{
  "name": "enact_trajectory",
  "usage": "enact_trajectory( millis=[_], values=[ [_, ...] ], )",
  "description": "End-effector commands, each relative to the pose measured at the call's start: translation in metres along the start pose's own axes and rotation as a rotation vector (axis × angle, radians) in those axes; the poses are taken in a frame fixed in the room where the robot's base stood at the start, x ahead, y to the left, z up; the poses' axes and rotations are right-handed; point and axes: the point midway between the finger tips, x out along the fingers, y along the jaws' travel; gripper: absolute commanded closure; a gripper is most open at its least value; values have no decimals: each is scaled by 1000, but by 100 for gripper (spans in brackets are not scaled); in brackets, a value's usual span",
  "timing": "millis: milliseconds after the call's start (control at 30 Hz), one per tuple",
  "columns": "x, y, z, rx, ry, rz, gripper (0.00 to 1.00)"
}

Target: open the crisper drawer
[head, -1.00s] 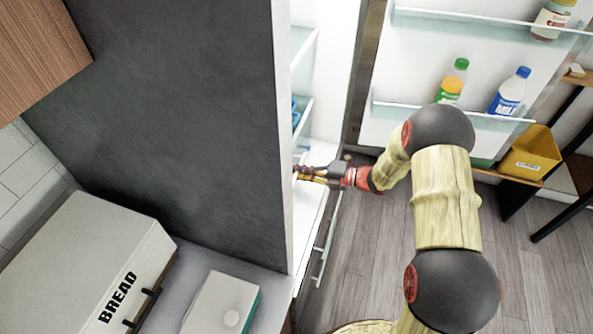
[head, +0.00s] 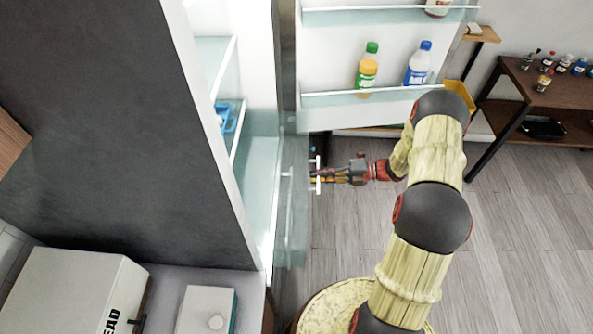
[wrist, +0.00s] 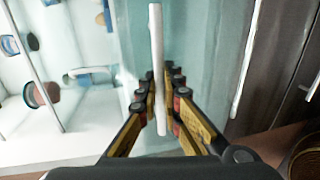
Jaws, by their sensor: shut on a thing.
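The crisper drawer (head: 296,235) is a translucent teal box low in the open fridge. Its front stands out past the fridge's side wall, so the drawer is at least partly pulled out. My gripper (head: 318,177) is shut on the drawer's white bar handle (wrist: 156,60). In the wrist view the handle runs upright between the two fingers (wrist: 160,102), with the teal panel (wrist: 200,60) behind it. The drawer's inside is hard to make out.
The fridge door (head: 375,25) stands open behind my gripper, with bottles on its shelves. The dark fridge side (head: 110,120) is at left, above a counter with a bread box (head: 70,290). A brown shelf unit (head: 555,100) stands at right. The wooden floor between is clear.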

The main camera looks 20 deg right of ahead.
Motion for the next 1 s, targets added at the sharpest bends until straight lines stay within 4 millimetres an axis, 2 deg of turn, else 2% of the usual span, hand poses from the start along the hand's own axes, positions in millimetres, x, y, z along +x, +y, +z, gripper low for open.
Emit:
enact_trajectory(
  millis=[100,233,667,700,1000],
  values=[
    [-18,-4,0,2,-1,0,100],
    [-29,-6,-1,2,0,0,100],
    [-33,-8,-1,1,1,-1,100],
    [-33,-8,-1,1,1,-1,92],
    [-33,-7,0,0,1,0,76]
  ],
)
